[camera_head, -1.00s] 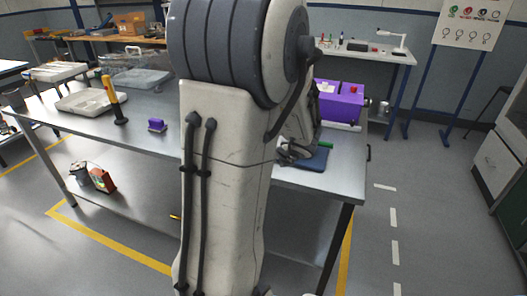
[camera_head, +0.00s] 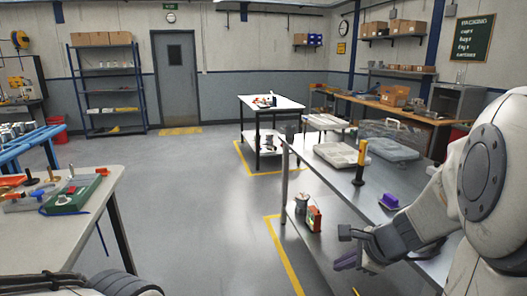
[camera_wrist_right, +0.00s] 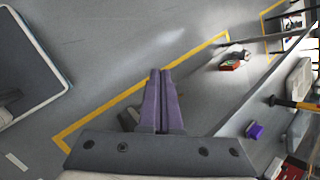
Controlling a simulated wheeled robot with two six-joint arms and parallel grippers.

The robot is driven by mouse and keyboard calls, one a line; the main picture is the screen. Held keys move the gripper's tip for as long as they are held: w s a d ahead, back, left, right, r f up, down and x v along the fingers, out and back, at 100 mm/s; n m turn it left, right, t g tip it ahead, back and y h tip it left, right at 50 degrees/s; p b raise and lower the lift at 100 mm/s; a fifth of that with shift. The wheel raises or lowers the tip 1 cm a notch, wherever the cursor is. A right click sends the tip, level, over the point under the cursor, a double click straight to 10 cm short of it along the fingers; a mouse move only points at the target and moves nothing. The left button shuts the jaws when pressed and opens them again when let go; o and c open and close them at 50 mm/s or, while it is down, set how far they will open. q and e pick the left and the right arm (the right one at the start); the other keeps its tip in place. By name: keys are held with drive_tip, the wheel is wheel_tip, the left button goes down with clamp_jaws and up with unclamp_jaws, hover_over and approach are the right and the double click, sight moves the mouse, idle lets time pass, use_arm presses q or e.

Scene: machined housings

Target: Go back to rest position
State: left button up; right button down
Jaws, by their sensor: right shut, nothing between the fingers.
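My right gripper (camera_head: 346,252) hangs off the left edge of the metal workbench (camera_head: 335,180) in the head view, and the floor shows around it. Its two purple fingers lie together in the right wrist view (camera_wrist_right: 160,92), with nothing between them. My right arm comes in from the right edge of the head view and hides part of the bench. My left gripper is not in view; only dark and pale parts of my own body show at the bottom left.
A purple block (camera_head: 388,201), a yellow-handled tool (camera_head: 360,160) and grey trays (camera_head: 340,154) are on the metal bench. A red box (camera_head: 314,218) is on its lower shelf. A table with a green fixture (camera_head: 78,194) stands at left. The floor between is clear.

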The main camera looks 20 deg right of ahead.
drive_tip(key=s+a+n+g+y+p, duration=0.1)
drive_tip(key=s+a+n+g, duration=0.15)
drive_tip(key=a+n, duration=0.55)
drive_tip(key=s+a+n+g+y, duration=0.1)
drive_tip(key=s+a+n+g, duration=0.15)
drive_tip(key=a+n, duration=0.65)
drive_tip(key=s+a+r+n+g+h+p, duration=0.1)
drive_tip(key=s+a+n+h+p, duration=0.1)
drive_tip(key=s+a+n, duration=0.6)
drive_tip(key=shift+s+a+r+n+g+h, duration=0.25)
drive_tip(key=shift+s+r+n+g+h, duration=0.2)
drive_tip(key=shift+s+n, duration=2.15)
drive_tip(key=shift+w+n, duration=0.4)
drive_tip(key=shift+w, duration=0.05)
